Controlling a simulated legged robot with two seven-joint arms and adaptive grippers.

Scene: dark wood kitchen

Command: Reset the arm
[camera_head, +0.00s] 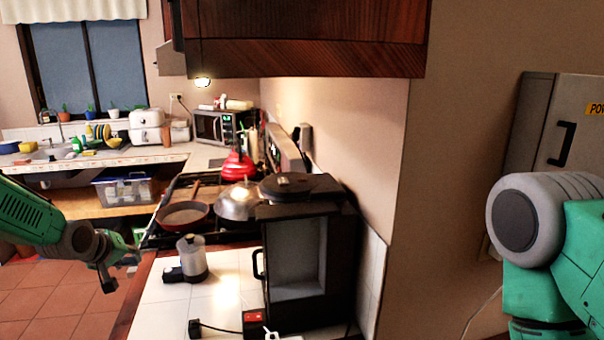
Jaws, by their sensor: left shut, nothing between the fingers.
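My left arm comes in from the left, green and dark grey. Its gripper (122,262) is shut and empty, in the air in front of the white tiled counter's left edge, with the red-brown floor behind and below it. It touches nothing that I can see. My right arm shows at the right as a green link with a large grey joint, raised near the wall. The right gripper is out of the picture.
The tiled counter (157,289) holds a small grinder-like appliance (192,258) and a black open-fronted box appliance (297,262). A pan (183,214) and a red kettle (238,167) stand behind. A dark cabinet (305,40) hangs above. A grey power box (553,130) is at right.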

